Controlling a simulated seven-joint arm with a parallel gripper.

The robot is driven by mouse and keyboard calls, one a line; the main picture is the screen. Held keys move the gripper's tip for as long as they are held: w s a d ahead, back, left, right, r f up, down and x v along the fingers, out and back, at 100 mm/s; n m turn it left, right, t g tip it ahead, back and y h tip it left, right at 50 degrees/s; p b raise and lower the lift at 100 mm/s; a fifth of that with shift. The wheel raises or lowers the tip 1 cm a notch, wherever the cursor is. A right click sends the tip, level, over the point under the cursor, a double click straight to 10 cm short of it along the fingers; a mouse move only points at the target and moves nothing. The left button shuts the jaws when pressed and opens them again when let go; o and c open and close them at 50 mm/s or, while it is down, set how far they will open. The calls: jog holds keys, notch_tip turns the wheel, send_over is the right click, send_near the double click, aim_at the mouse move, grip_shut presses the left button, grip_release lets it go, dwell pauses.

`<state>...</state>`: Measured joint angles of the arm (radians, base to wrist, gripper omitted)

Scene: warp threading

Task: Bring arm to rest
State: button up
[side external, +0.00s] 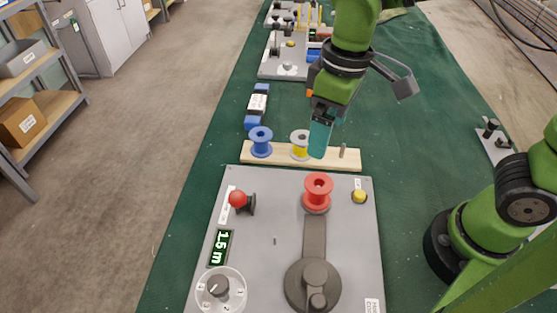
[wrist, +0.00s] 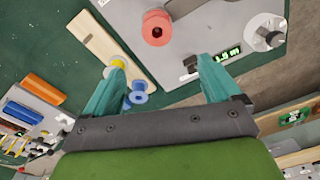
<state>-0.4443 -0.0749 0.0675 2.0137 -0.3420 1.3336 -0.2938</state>
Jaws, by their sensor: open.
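My gripper (side external: 320,138) hangs above the wooden spool rack (side external: 329,157), beside the yellow spool in the side view. In the wrist view my gripper (wrist: 161,62) shows two teal fingers spread apart with nothing between them. The red spool (side external: 318,188) stands on the grey machine panel (side external: 268,195), clear of the fingers; it also shows in the wrist view (wrist: 157,25). The yellow spool (side external: 299,144) is partly covered by my fingers. The blue spool (side external: 260,141) stands on the rack's left part.
The panel has a red-knobbed lever (side external: 238,199), a yellow button (side external: 359,196), a crank (side external: 314,284), a dial (side external: 218,288) and a display (side external: 220,247) reading 1.5 m. A blue-and-white item (side external: 257,105) lies behind the rack.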

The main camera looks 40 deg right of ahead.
jog(key=s+d+r+m+t, duration=0.1)
jog(key=s+d+m+t, duration=0.1)
jog(key=d, duration=0.4)
jog(key=s+d+r+m+t+y, duration=0.1)
jog(key=s+d+r+m+t, duration=0.1)
jog(key=d+m+t, duration=0.2)
jog(key=d+m, duration=0.2)
jog(key=d, duration=0.1)
jog(key=shift+r+m+t, duration=0.15)
jog(key=shift+m+t, duration=0.15)
jog(key=shift+m, duration=0.1)
jog(key=shift+a, duration=0.1)
